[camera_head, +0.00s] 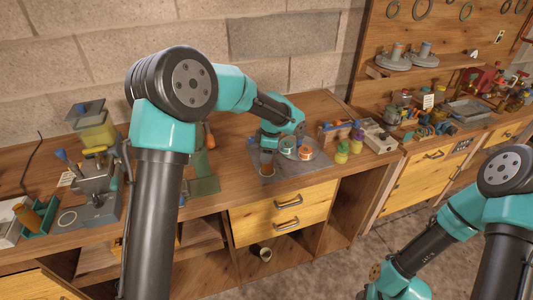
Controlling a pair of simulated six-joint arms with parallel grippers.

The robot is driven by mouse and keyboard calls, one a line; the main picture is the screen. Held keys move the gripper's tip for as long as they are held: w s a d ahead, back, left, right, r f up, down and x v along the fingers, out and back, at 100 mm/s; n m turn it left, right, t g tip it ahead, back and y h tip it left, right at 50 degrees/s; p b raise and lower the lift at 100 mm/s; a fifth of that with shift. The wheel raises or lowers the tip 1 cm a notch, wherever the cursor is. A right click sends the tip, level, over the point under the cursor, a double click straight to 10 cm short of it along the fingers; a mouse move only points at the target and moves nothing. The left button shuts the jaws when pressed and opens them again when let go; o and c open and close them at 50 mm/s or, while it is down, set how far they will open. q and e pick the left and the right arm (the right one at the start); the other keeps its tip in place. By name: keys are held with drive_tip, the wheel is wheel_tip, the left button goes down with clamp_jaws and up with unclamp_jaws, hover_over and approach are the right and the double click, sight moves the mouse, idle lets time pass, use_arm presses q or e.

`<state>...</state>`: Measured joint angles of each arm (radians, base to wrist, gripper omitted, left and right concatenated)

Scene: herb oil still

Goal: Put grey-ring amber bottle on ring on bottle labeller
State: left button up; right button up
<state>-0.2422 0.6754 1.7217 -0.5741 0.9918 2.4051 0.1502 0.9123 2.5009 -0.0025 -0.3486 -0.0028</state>
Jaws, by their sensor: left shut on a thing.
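My left arm reaches over the grey mat (288,178) at the middle of the bench. My left gripper (268,153) points down there and is shut on a small brown amber bottle (267,166), mostly covered by the gripper. Its grey ring cannot be made out. A grey machine (97,195) with a yellow part on top stands at the left of the bench; a pale ring (67,218) shows on a flat grey plate at its front. I cannot tell for sure that this is the bottle labeller. My right arm hangs at the lower right, its fingertips outside the picture.
A red-orange round container (305,153) stands close right of the left gripper. Yellow-green (341,153) and purple-topped (356,141) bottles stand farther right. A green tray (38,218) sits at far left.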

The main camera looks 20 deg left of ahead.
use_arm(q)
drive_tip(key=shift+f, duration=0.2)
drive_tip(key=o, duration=1)
drive_tip(key=shift+c, duration=0.2)
drive_tip(key=shift+r, duration=0.15)
wheel_tip(320, 180, up, 12)
drive_tip(key=d, duration=0.1)
drive_tip(key=shift+w+d, duration=0.2)
drive_tip(key=shift+d, duration=0.2)
